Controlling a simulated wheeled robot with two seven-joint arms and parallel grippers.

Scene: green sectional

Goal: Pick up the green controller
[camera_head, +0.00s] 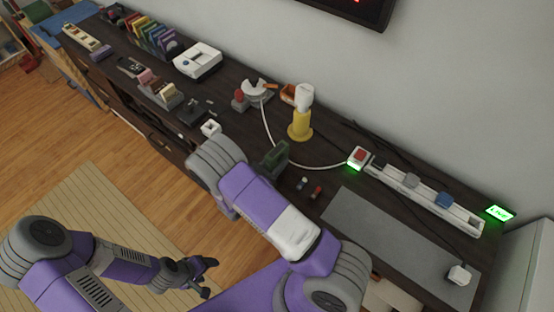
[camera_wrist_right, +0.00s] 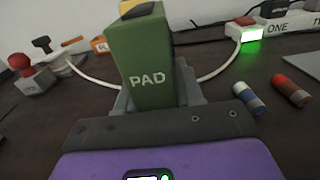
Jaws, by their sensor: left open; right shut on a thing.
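The green controller, an upright block lettered "PAD", stands between the fingers of my right gripper (camera_wrist_right: 155,104) in the right wrist view, where its front (camera_wrist_right: 149,72) shows. It has a black and yellow top. My right gripper is shut on it. In the head view the controller (camera_head: 274,158) shows near the front of the dark table, just beyond my right arm, which hides much of that gripper. I cannot tell whether its base touches the table. My left gripper (camera_head: 207,277) is open and empty, low over the floor in front of the table.
On the dark table, two small cylinders (camera_head: 308,188), a yellow stand (camera_head: 300,131), a white cable and a power strip (camera_head: 425,196) lie near the controller. A grey mat (camera_head: 400,240) is at right. Several small items fill the left part. The wall is behind.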

